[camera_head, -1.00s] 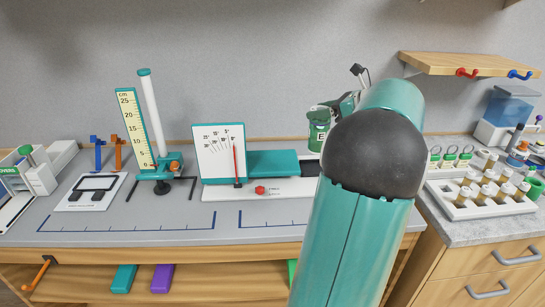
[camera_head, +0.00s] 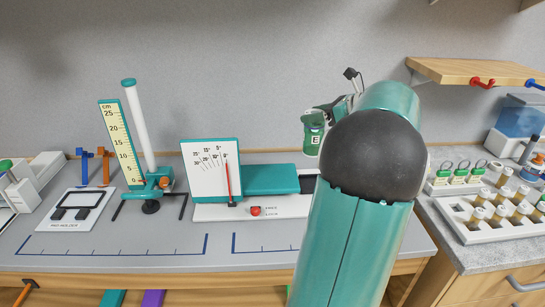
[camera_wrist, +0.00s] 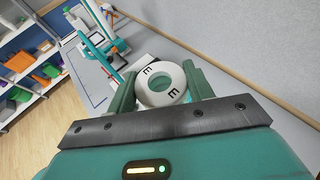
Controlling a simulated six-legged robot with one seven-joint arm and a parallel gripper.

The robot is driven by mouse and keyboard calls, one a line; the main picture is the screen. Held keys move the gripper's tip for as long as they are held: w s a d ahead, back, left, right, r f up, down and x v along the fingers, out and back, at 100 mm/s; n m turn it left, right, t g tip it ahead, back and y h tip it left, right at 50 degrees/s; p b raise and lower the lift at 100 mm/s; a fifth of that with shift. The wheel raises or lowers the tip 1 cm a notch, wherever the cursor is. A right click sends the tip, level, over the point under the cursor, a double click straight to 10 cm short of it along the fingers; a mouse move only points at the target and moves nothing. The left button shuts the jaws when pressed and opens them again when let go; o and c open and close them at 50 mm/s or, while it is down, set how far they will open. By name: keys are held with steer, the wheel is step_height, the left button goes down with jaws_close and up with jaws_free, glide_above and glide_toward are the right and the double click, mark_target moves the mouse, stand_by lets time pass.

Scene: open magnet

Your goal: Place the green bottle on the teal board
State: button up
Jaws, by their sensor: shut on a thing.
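The green bottle (camera_head: 312,132), with a white label marked E, is held in the air above the back of the bench. In the wrist view my gripper (camera_wrist: 162,88) is shut on it, one finger on each side. There the bottle's pale ring-shaped top (camera_wrist: 150,76) with E marks faces the camera. In the head view my arm hides most of the gripper. The teal board (camera_head: 270,179) lies flat on a white base, right of the dial panel. It looks bare, and the bottle is apart from it, up and to its right. The arm may cover its right side.
A dial panel (camera_head: 210,168) with a red needle adjoins the board's left side. A red knob (camera_head: 255,211) sits in front. A ruler stand (camera_head: 122,145) with a white tube is farther left. A vial rack (camera_head: 470,220) and a wooden shelf (camera_head: 480,70) are at right.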

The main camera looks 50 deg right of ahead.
mark_target(307, 155)
steer(key=w+a+f, duration=0.3)
steer(key=w+f, duration=0.8)
steer(key=f, duration=0.1)
steer(key=shift+w+a+f, duration=0.15)
steer(key=shift+w+a, duration=0.05)
steer(key=shift+w, duration=0.1)
steer(key=o, duration=1.6)
steer(key=v, duration=1.2)
